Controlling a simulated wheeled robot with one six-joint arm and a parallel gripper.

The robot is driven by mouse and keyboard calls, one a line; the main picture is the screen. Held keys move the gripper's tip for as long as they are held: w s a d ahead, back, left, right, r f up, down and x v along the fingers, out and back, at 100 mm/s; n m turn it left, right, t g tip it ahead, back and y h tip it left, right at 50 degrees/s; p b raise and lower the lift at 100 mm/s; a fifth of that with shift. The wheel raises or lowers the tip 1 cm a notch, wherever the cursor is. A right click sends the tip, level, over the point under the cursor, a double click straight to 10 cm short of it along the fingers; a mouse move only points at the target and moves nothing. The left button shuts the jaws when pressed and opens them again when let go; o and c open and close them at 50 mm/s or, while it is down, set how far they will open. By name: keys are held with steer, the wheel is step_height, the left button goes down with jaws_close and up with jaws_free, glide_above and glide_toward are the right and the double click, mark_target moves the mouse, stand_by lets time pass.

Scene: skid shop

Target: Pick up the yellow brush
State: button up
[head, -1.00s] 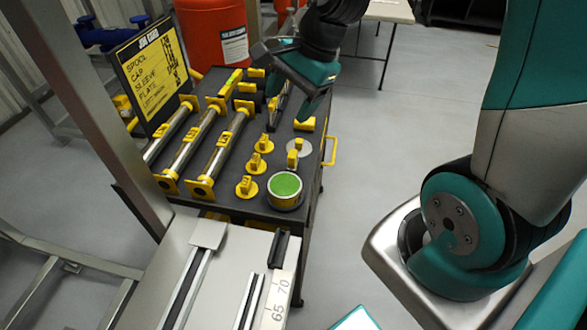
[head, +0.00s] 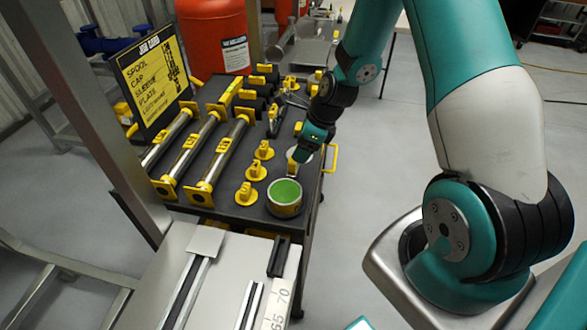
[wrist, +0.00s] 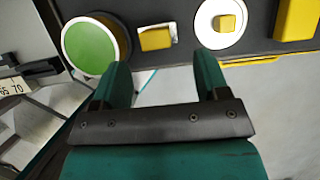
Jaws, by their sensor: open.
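A small yellow block with a pale edge, which looks like the yellow brush (wrist: 156,38), stands on the dark cart top beside the green-topped round tin (wrist: 90,47). In the head view the brush (head: 292,165) is partly hidden by my gripper, just behind the tin (head: 285,196). My gripper (head: 303,153) is low over the cart's right edge. In the wrist view my gripper's fingers (wrist: 162,72) are spread and empty, with the brush ahead between their lines. I cannot tell how high above it they are.
A white disc with a yellow knob (wrist: 207,32) lies close to the brush. Yellow-based knobs (head: 246,194) and long metal spools (head: 218,158) fill the cart's left. A yellow cart handle (head: 331,158) sticks out at right.

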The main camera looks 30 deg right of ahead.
mark_target(293, 169)
steer(key=shift+a+p+x, duration=0.15)
steer(key=shift+p+x, duration=0.2)
steer(key=shift+x, duration=1.2)
steer(key=shift+a+p+x, duration=0.15)
steer(key=shift+p+x, duration=0.2)
steer(key=shift+x, duration=1.15)
steer(key=shift+s+r, duration=0.1)
steer(key=c, duration=1)
